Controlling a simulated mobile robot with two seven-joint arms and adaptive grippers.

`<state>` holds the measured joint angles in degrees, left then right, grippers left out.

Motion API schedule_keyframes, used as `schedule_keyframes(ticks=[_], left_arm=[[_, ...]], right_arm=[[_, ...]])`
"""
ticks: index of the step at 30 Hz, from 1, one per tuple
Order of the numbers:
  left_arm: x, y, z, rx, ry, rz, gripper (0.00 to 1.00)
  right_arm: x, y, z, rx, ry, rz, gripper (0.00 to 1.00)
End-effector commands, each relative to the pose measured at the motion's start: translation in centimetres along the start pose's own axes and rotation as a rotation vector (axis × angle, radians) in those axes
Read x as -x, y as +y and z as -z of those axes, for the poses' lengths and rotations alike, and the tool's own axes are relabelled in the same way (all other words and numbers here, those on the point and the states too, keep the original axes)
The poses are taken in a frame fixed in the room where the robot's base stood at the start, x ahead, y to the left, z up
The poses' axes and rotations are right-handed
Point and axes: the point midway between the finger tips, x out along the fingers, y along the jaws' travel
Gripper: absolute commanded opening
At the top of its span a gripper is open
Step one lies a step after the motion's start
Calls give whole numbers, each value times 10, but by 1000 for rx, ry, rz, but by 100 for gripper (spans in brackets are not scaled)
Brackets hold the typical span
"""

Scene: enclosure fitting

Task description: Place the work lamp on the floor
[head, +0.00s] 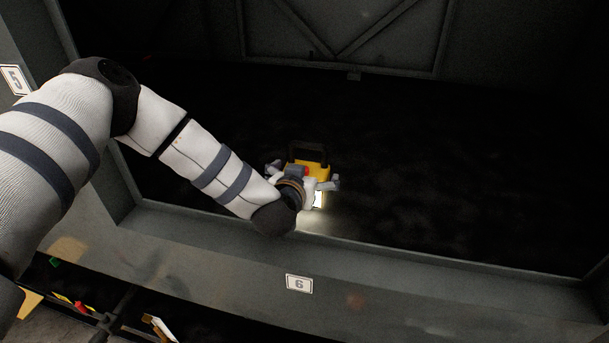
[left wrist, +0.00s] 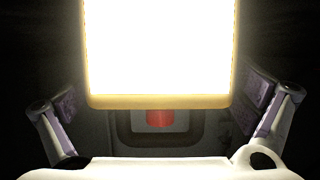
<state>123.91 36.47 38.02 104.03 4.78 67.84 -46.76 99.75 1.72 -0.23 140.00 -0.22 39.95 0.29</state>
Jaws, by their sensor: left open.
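The work lamp (head: 323,168) is yellow with a dark handle and a red part, and its lit panel throws a bright patch low in the enclosure. It appears to stand on the dark enclosure floor, but its base is hidden. My left gripper (head: 304,183) reaches over the enclosure edge to the lamp, its fingers spread to either side. In the left wrist view the lamp's glowing panel (left wrist: 160,50) fills the upper middle, with a red part below it. The open left gripper (left wrist: 163,95) has a finger on each side, apart from the lamp. My right gripper is out of view.
A grey enclosure sill with a sign marked 6 (head: 299,284) runs along the near side. A sign marked 5 (head: 14,80) is on the left wall. A braced panel (head: 345,35) stands at the back. The dark floor right of the lamp looks clear.

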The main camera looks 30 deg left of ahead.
Motion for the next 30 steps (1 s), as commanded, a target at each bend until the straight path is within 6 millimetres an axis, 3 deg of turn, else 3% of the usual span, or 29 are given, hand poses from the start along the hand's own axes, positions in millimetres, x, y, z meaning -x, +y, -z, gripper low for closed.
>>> schedule_keyframes(ticks=[5, 16, 21, 30], left_arm=[[24, 1, 6, 0, 3, -3, 100], [107, 1, 5, 1, 3, -3, 100], [120, 0, 2, 0, 1, -1, 100], [121, 0, 1, 0, 0, 0, 100]], right_arm=[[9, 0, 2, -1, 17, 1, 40], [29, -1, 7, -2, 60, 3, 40], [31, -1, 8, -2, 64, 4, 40], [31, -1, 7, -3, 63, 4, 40]])
